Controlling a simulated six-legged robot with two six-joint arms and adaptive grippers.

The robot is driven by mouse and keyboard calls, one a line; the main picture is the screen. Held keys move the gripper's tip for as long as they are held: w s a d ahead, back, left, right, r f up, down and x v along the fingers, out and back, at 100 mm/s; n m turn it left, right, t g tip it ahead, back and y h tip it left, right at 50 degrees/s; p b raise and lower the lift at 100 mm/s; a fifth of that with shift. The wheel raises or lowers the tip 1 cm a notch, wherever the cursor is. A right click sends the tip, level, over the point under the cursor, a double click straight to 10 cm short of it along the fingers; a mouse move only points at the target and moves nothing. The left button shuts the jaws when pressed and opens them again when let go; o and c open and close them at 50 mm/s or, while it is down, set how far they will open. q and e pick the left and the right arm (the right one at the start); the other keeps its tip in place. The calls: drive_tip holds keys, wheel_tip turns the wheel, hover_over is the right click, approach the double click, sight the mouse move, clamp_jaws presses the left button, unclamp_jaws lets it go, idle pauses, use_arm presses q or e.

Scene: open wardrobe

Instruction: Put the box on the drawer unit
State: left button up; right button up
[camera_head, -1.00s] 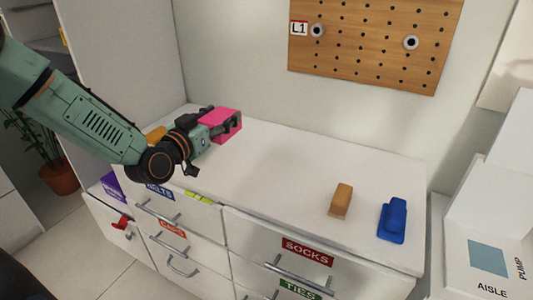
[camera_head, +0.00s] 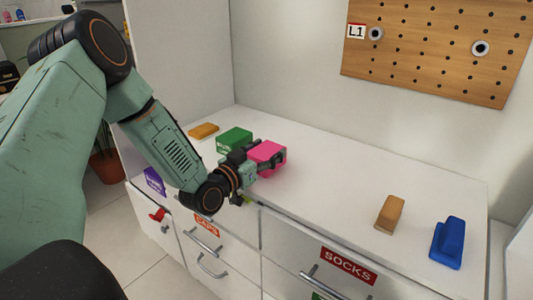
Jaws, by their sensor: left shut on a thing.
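My right gripper is not in view.
A green box (camera_head: 234,138) and a flat orange block (camera_head: 203,131) lie left of the pink box. A tan block (camera_head: 389,213) and a blue object (camera_head: 447,243) stand to the right. The top between is clear. A pegboard (camera_head: 430,50) hangs behind.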

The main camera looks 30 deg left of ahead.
use_arm(q)
drive_tip(key=shift+s+d+r, duration=0.1)
drive_tip(key=shift+s+d, duration=0.05)
drive_tip(key=shift+s, duration=0.1)
drive_tip(key=shift+w+f+b, duration=0.1)
drive_tip(key=shift+f+b, duration=0.25)
drive_tip(key=shift+f, duration=0.15)
